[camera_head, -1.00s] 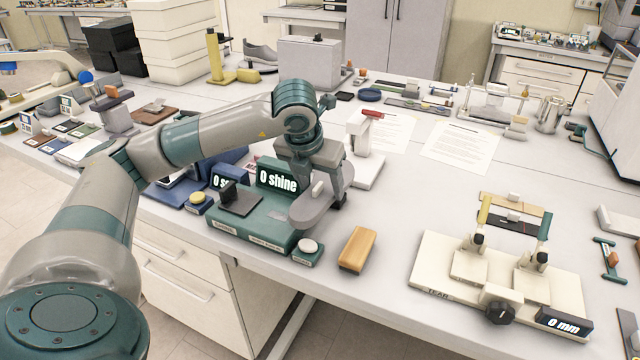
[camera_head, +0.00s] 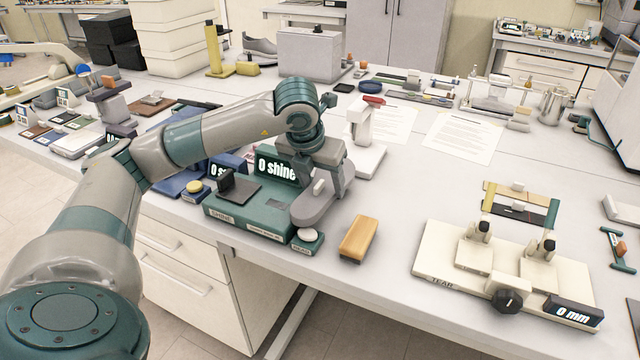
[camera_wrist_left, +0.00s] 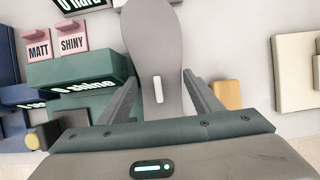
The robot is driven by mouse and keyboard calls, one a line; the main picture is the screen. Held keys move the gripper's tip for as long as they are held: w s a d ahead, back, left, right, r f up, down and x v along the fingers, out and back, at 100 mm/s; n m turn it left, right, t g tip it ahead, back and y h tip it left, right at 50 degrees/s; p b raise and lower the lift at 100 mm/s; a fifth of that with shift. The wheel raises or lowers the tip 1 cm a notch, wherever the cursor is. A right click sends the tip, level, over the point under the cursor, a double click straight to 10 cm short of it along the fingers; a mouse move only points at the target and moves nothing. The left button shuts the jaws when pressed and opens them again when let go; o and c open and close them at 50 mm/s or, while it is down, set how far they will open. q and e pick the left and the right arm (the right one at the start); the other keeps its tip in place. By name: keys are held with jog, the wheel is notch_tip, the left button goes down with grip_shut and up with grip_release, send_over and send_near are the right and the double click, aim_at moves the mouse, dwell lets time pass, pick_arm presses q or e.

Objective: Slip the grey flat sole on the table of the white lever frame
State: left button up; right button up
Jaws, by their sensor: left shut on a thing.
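The grey flat sole (camera_head: 322,208) is held level above the bench, beside the green shine tester. It also shows in the left wrist view (camera_wrist_left: 152,35), running away from the gripper, with a small white tab (camera_wrist_left: 158,90) on top. My left gripper (camera_wrist_left: 160,93) is shut on this tab, between its two fingers. In the head view the left gripper (camera_head: 322,186) partly covers the sole. The white lever frame (camera_head: 362,128) with a red lever (camera_head: 373,100) stands behind and right of the sole, apart from it. The right gripper is out of view.
The green shine tester (camera_head: 250,215) is close at the sole's left. An orange-tan block (camera_head: 358,238) lies in front, and a cream tear tester (camera_head: 445,262) stands at right. Paper sheets (camera_head: 462,138) lie behind. The bench between block and sheets is clear.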

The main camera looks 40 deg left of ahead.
pick_arm(q)
jog(key=shift+w+a, duration=0.2)
jog(key=shift+w, duration=0.85)
jog(key=shift+w+a+b, duration=0.25)
jog(key=shift+w, duration=0.95)
jog(key=shift+w+a+b, duration=0.25)
jog(key=shift+w, duration=0.95)
jog(key=shift+w+a, duration=0.2)
jog(key=shift+w, duration=0.7)
jog(key=shift+w+a, duration=0.15)
jog(key=shift+w, duration=0.7)
jog(key=shift+w+a, duration=0.2)
jog(key=shift+w, duration=0.7)
jog(key=shift+s+f, duration=0.1)
jog(key=shift+f, duration=0.15)
jog(key=shift+f+b, duration=0.45)
jog(key=shift+b, duration=0.15)
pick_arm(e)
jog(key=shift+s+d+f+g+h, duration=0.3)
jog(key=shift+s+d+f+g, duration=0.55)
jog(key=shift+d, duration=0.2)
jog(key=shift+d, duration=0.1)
pick_arm(q)
jog(key=o, duration=1.2)
jog(key=shift+f, duration=0.1)
jog(key=shift+o, duration=0.2)
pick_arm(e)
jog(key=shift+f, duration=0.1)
